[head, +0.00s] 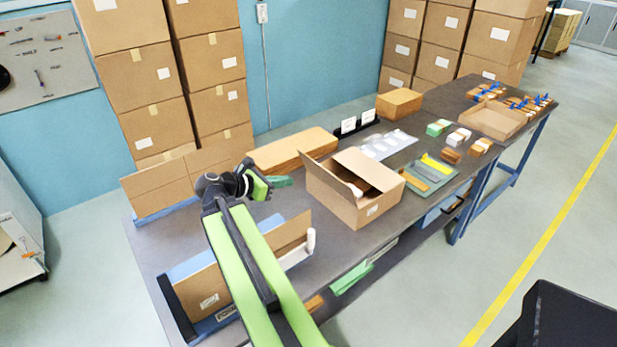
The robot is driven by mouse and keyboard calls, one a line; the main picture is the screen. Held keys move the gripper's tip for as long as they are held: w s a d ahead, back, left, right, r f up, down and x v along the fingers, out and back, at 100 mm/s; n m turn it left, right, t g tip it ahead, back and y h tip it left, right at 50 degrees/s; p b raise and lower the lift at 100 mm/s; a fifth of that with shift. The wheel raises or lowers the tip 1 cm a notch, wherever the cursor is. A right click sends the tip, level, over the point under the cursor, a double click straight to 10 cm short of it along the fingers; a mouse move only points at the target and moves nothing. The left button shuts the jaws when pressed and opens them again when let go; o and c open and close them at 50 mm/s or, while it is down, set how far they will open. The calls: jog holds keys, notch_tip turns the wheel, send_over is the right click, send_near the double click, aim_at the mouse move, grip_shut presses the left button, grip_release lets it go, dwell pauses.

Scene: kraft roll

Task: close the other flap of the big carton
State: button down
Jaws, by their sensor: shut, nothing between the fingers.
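The big carton (362,210) is an open brown box standing on the dark bench, right of the picture's middle. One flap (370,167) lies nearly flat over the back right part of its top. The other flap (321,179) stands up at a slant on the left side, facing my arm. Between them a dark gap shows the inside, with something white in it. My gripper (279,182), with green fingers, is shut and empty. It is left of the raised flap in the picture, apart from it. My arm hides part of the bench.
A long brown block (293,150) lies behind my gripper. Upright cardboard sheets (240,272) in a blue holder stand at the front left. A green mat (431,178) lies right of the carton. A shallow tray (494,122) sits farther along the bench (166,262).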

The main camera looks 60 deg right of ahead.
jog(key=b, duration=0.4)
send_near(325, 171)
notch_tip(325, 171, down, 4)
jog(key=shift+s+d+r+p, duration=0.25)
jog(key=shift+d+p, duration=0.1)
jog(key=shift+d, duration=0.55)
jog(key=shift+s+d+r+p, duration=0.25)
jog(key=shift+d+p, duration=0.05)
jog(key=shift+d, duration=0.6)
jog(key=shift+s+d+r+p, duration=0.25)
jog(key=shift+d+p, duration=0.1)
jog(key=shift+d, duration=0.6)
